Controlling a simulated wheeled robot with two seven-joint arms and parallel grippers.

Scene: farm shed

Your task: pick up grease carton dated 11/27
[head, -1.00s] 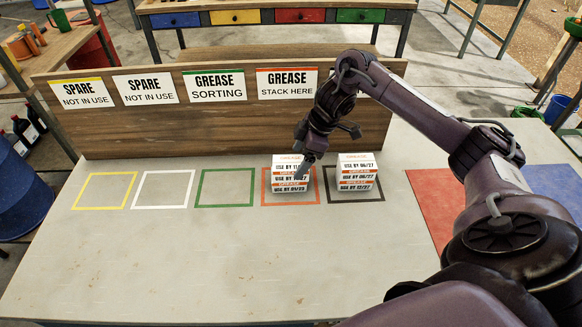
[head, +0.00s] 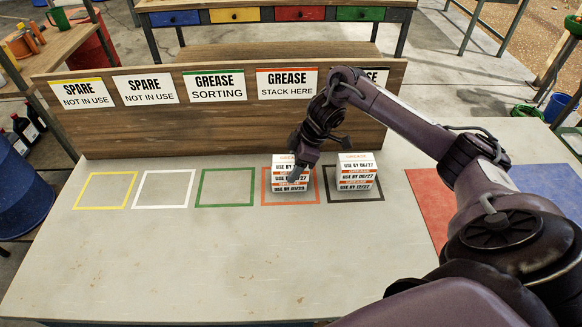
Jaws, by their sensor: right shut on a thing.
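A stack of white grease cartons with orange bands (head: 291,186) stands in the orange square under the "GREASE STACK HERE" sign. The top label is partly covered by my gripper and starts "USE BY 1"; the rest of its date is hidden. My right gripper (head: 297,174) is at the front of this stack, shut on a carton in its upper part. The carton still sits in line with the stack. A second stack of grease cartons (head: 356,178) stands in the black square to the right; its bottom label reads 12/27. My left gripper is out of view.
A wooden sign board (head: 150,130) stands behind the squares. The yellow square (head: 78,190), white square (head: 136,190) and green square (head: 201,190) are empty. Red and blue areas lie at the right, partly behind my right arm. The front of the table is clear.

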